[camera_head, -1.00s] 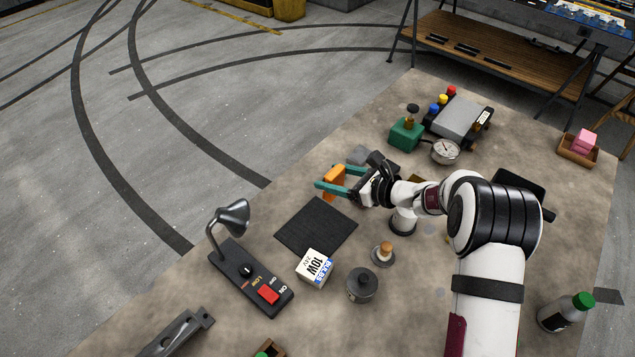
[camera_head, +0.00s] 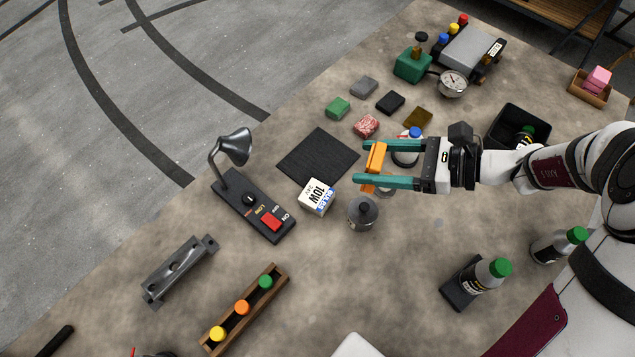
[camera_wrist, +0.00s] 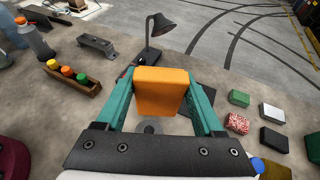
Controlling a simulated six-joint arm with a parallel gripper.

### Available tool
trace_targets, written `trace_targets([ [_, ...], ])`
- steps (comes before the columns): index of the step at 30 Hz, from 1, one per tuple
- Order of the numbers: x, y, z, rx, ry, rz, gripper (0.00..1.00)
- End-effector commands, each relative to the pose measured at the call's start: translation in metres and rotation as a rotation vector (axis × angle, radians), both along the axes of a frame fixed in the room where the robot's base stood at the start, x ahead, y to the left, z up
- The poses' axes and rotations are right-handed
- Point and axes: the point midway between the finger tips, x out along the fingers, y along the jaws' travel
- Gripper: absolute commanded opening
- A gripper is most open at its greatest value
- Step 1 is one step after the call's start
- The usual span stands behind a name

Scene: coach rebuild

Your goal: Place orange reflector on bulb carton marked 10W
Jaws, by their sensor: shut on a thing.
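My gripper (camera_head: 370,168) is shut on the orange reflector (camera_head: 376,157), holding it between two teal fingers above the table. The reflector also shows in the wrist view (camera_wrist: 161,90), a flat orange block pinched at its sides. The bulb carton (camera_head: 316,196), white with a blue label and marked 10W, stands on the table to the left of and below the gripper in the head view, near the corner of a black mat. In the wrist view I cannot make the carton out; the reflector and gripper seem to cover that area.
A dark lidded pot (camera_head: 362,214) stands just right of the carton. The black mat (camera_head: 317,158) lies above it, and a lamp switch box (camera_head: 253,206) stands to its left. Several small blocks, including a red speckled one (camera_head: 366,126), lie beyond the mat. Table below the carton is clear.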

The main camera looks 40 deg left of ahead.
Motion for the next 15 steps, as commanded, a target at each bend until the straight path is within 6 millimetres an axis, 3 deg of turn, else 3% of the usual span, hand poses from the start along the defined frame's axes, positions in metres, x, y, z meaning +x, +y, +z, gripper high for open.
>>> trace_targets([
  [6, -0.029, 0.062, -0.041, -0.003, 0.004, 0.007, 0.13],
  [9, -0.037, 0.081, -0.054, -0.002, 0.002, 0.004, 0.13],
  [12, -0.04, 0.09, -0.062, -0.003, 0.001, 0.0, 0.13],
  [15, -0.04, 0.091, -0.083, -0.004, 0.004, -0.002, 0.13],
])
